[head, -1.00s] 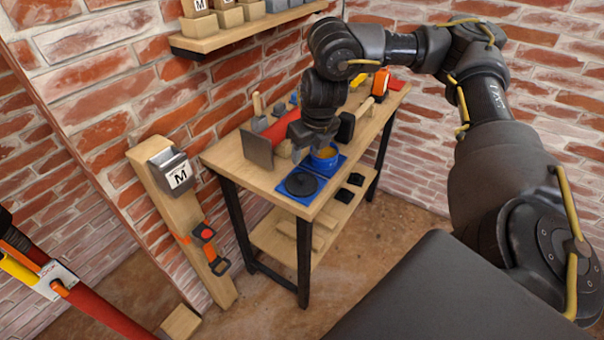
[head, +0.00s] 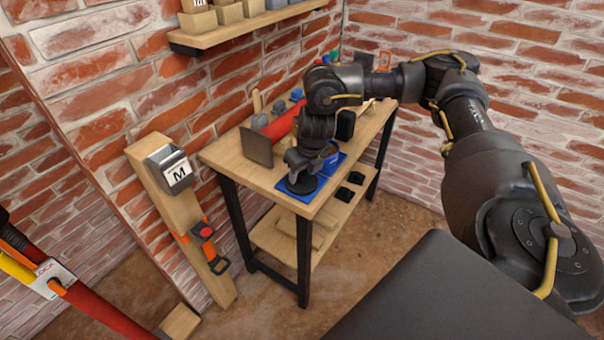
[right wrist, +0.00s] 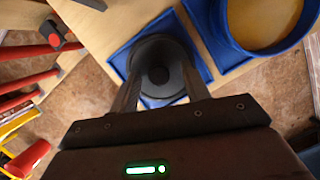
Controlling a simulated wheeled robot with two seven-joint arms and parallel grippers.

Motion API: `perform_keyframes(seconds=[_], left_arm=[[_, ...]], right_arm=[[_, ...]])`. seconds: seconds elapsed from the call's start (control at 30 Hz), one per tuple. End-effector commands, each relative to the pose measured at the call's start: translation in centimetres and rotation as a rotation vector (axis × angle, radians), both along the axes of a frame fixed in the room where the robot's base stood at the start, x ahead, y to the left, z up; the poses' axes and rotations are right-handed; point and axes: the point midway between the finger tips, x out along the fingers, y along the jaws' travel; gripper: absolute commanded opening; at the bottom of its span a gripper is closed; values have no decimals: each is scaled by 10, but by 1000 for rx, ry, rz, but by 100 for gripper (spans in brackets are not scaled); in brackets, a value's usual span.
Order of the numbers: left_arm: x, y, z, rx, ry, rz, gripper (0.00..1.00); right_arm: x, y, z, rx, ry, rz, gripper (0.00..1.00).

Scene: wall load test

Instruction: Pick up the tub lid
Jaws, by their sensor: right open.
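The tub lid (head: 302,186) is dark and round and lies on a blue mat (head: 283,190) near the front edge of the workbench. In the right wrist view the lid (right wrist: 160,52) shows a small round knob at its middle. My right gripper (head: 297,175) is low over the lid and hides part of it in the head view. Its fingers (right wrist: 161,84) are open, with the knob in the gap between them; I cannot tell whether they touch the lid. The blue tub (head: 331,158) with yellowish contents stands beside it, partly hidden. My left gripper is not in view.
Small black blocks lie on the lower shelf (head: 345,193). A brick wall (head: 215,95) stands close behind the bench.

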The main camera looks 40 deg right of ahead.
Motion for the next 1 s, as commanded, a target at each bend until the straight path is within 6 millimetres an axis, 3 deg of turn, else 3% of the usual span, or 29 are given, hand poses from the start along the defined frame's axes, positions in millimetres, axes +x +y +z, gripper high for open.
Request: perform_keyframes(seconds=[0.23, 0.6, 1.0], left_arm=[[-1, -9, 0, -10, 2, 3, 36], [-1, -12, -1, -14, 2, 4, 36], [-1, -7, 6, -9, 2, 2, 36]], right_arm=[[1, 0, -1, 0, -1, 0, 46], [1, 0, -1, 1, -1, 0, 1], [1, 0, 5, 1, -1, 0, 0]])
